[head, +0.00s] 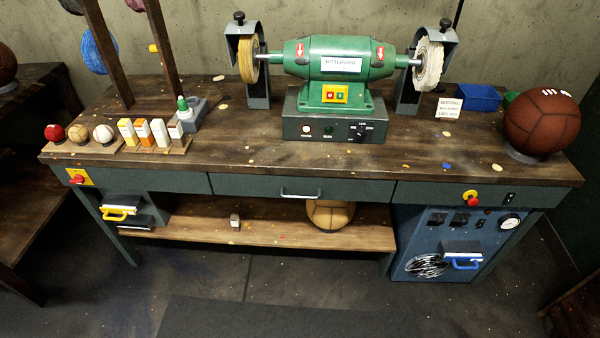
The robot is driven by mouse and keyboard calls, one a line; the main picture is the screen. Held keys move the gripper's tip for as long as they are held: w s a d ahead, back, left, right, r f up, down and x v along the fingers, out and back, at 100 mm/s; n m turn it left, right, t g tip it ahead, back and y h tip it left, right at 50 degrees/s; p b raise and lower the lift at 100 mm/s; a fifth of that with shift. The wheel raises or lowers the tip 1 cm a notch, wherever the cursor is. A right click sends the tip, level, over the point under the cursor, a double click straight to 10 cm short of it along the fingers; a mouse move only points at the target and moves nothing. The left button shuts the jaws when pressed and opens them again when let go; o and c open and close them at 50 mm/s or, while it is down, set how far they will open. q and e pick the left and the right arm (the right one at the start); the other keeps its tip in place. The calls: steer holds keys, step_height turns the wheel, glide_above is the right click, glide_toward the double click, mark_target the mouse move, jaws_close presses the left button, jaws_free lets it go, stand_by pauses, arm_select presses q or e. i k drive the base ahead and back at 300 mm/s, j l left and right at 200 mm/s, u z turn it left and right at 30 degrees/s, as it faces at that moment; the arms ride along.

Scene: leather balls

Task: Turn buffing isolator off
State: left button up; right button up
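A red rotary knob on a yellow plate (79,178), which looks like an isolator switch, is on the bench's front face at the far left. Its knob looks slightly tilted, but its setting is too small to read. The green buffing machine (333,65) stands at the back middle of the bench, with a tan wheel (247,60) on its left and a white wheel (428,65) on its right. Its grey control base (333,127) has small lamps and a black selector knob. Neither of my grippers is in view.
A red mushroom button (473,200) sits on the front right, above a blue panel (425,240) with a gauge. Small balls and upright blocks (143,132) stand at the bench's left, a brown ball (541,122) at its right. A yellow-handled item (119,212) is below the isolator. The floor in front is clear.

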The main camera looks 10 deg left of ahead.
mark_target(78, 179)
steer(key=u, duration=1.7)
steer(key=i+j+z, duration=0.1)
steer(key=i+j, duration=0.3)
steer(key=i+j+z, duration=0.1)
steer(key=i+j, duration=0.25)
steer(key=j, duration=0.15)
steer(key=i+j, duration=0.35)
steer(key=i+j+z, duration=0.15)
steer(key=i+j, duration=0.2)
steer(key=j, duration=0.25)
